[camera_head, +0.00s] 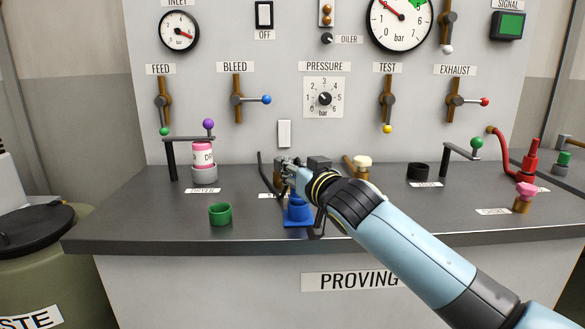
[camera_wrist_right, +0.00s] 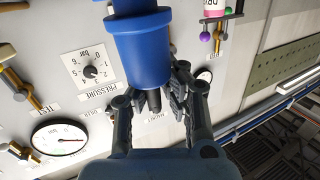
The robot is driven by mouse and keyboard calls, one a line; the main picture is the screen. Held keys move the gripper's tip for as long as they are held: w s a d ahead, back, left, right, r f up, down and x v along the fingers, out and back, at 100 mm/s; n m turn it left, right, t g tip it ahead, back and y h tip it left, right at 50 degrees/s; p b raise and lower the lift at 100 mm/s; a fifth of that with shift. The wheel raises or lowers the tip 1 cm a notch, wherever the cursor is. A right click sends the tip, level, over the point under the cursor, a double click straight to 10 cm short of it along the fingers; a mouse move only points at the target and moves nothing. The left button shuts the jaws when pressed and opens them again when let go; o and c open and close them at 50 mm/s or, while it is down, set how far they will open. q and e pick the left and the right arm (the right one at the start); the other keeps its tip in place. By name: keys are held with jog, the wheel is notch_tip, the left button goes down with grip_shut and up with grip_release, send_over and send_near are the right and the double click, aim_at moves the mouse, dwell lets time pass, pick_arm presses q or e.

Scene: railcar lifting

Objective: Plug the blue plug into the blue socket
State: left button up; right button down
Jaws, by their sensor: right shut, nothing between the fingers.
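The blue socket (camera_head: 299,216) stands on the bench, right of the green cup. It is partly covered by my right wrist in the head view. In the right wrist view, a stepped blue cylinder with a dark tip, seemingly the blue plug (camera_wrist_right: 141,45), fills the top centre. The plug appears to stand upright in line with the socket, but I cannot tell how deep it sits. My right gripper (camera_head: 285,165) is shut and empty, close above the blue parts. Its fingers (camera_wrist_right: 162,98) show near the dark tip. My left gripper is not in view.
A green cup (camera_head: 220,214) stands left of the socket. A pink-labelled can (camera_head: 203,155) sits in a holder at the back left, under a purple-knobbed lever. A cream-topped knob (camera_head: 362,167) and dark blocks stand behind my wrist.

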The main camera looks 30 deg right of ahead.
jog(key=shift+f, duration=0.35)
jog(key=c, duration=1.4)
grip_release()
jog(key=s+a, duration=0.1)
jog(key=s, duration=1)
jog(key=shift+s+a+r, duration=0.35)
jog(key=shift+s+r, duration=0.05)
jog(key=shift+f, duration=0.1)
